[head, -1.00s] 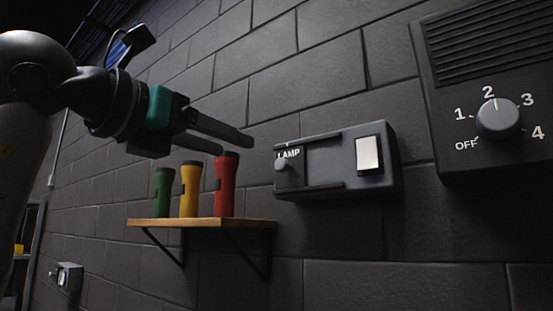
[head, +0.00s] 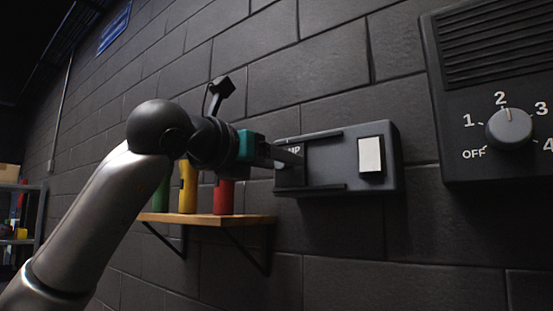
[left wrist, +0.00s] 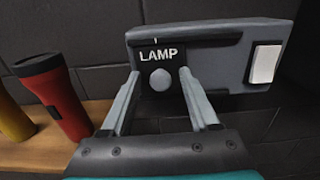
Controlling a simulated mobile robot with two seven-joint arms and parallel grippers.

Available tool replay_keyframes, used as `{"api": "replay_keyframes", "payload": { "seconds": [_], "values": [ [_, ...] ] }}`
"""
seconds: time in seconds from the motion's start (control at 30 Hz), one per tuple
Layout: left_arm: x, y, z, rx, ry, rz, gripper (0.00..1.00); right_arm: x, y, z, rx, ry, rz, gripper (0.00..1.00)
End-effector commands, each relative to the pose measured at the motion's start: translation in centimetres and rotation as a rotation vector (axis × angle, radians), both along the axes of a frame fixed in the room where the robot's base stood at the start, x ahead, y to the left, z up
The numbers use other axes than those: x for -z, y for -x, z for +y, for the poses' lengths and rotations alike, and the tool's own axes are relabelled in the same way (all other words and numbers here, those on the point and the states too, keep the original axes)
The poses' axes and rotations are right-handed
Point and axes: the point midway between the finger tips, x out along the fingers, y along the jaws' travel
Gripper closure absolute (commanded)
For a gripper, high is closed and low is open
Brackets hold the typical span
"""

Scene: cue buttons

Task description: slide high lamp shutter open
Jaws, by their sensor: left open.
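The lamp box (head: 330,170) is a dark grey housing on the block wall, with a white rocker switch (head: 370,155) at its right. Its shutter, marked LAMP (left wrist: 158,55), covers the left part and carries a round grey knob (left wrist: 160,79). My left gripper (head: 285,158) is at the box's left end in the head view. In the left wrist view, my left gripper (left wrist: 158,88) is open, with one finger on each side of the knob. I cannot tell whether the fingers touch it. The gripper partly hides the shutter in the head view. My right gripper is not in view.
A wooden shelf (head: 255,219) below left of the box holds a red flashlight (head: 224,198), a yellow one (head: 187,190) and a green one (head: 161,196). A dial panel (head: 470,90) is on the wall at the right. Bare wall lies below the box.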

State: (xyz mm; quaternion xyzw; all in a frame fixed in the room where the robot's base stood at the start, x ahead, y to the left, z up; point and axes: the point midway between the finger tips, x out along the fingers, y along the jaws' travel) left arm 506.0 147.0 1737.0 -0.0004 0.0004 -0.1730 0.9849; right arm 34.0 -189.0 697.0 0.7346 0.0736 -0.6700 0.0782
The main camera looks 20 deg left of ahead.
Motion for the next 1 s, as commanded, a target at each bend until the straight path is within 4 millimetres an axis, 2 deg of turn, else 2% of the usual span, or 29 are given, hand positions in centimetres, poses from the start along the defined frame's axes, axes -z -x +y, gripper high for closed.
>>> {"api": "replay_keyframes", "payload": {
  "seconds": [0.07, 0.57, 1.0],
  "values": [
    [0.02, 0.01, -0.01, 0.000, 0.000, 0.000, 0.42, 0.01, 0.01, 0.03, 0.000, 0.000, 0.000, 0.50],
    [-0.02, 0.05, 0.02, 0.000, 0.000, 0.000, 0.98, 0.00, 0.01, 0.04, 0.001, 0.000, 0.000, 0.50],
    [-0.04, 0.06, 0.03, 0.000, 0.000, -0.001, 1.00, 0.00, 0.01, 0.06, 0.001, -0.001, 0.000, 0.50]
  ]
}}
